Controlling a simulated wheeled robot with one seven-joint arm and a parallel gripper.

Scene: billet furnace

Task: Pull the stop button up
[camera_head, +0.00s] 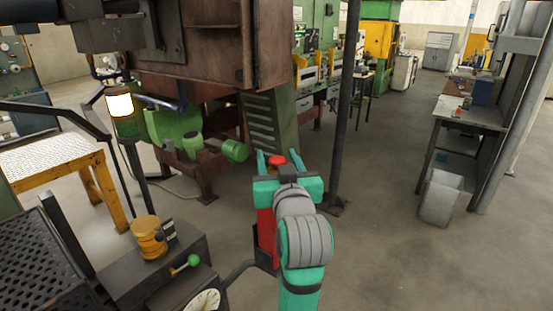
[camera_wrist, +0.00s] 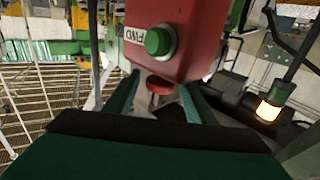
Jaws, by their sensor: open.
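The red stop button (camera_head: 276,160) is a mushroom-shaped knob on top of a red control box (camera_head: 265,225). In the wrist view the button (camera_wrist: 158,84) shows beneath the box (camera_wrist: 180,35), between my two fingers. My gripper (camera_head: 277,155) is open, its teal fingers on either side of the button in both views. I cannot tell whether the fingers touch it. A green button (camera_wrist: 160,40) with a white FWD label (camera_wrist: 133,34) is on the box's face. My arm hides much of the box in the head view.
A dark post (camera_head: 346,110) stands close to the right of my gripper. A green-knobbed lever (camera_head: 186,264) and a yellow cylinder (camera_head: 149,238) stand at the lower left. Green machinery (camera_head: 270,120) lies behind.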

